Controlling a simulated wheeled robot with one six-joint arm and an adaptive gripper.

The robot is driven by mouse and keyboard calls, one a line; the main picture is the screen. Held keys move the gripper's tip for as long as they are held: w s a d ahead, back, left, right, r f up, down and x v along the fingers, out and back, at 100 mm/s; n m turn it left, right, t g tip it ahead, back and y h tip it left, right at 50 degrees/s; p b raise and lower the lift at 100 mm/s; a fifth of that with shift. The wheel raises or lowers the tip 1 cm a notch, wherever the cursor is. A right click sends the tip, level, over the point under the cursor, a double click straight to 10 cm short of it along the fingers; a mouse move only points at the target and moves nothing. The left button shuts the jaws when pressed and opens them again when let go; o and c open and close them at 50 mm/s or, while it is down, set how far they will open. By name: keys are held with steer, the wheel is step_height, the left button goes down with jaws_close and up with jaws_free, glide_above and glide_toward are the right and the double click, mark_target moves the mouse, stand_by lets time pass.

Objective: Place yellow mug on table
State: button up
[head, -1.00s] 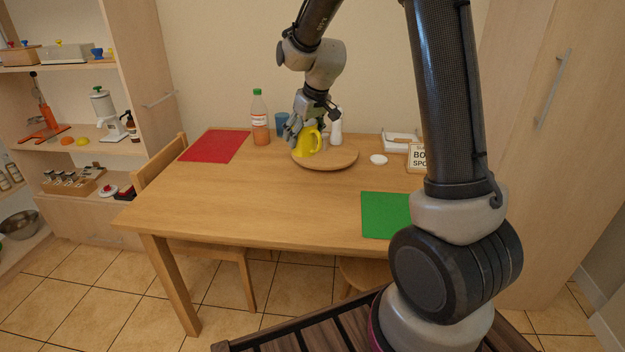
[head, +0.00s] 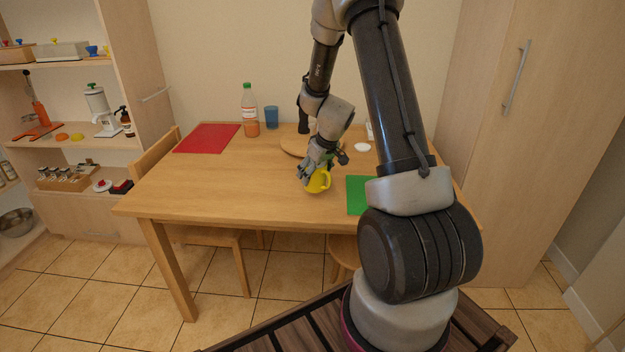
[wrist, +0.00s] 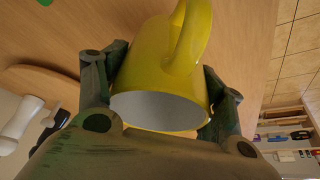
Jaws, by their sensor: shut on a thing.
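The yellow mug (head: 319,182) is in my gripper (head: 312,172), over the wooden table (head: 220,195) near its front edge, left of the green mat. In the wrist view the mug (wrist: 165,60) sits between both fingers, its white inside facing the camera and its handle at the upper right. My gripper (wrist: 160,95) is shut on its body. I cannot tell whether the mug's base touches the tabletop.
A green mat (head: 357,195) lies to the right, partly behind my arm. A red mat (head: 207,138), a bottle (head: 250,110), a blue cup (head: 271,117) and a round wooden board (head: 293,146) are farther back. The table's left front is clear.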

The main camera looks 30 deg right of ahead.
mark_target(314, 181)
steer(key=shift+f, duration=1.75)
steer(key=shift+f, duration=0.1)
steer(key=o, duration=1.6)
steer(key=shift+o, duration=0.2)
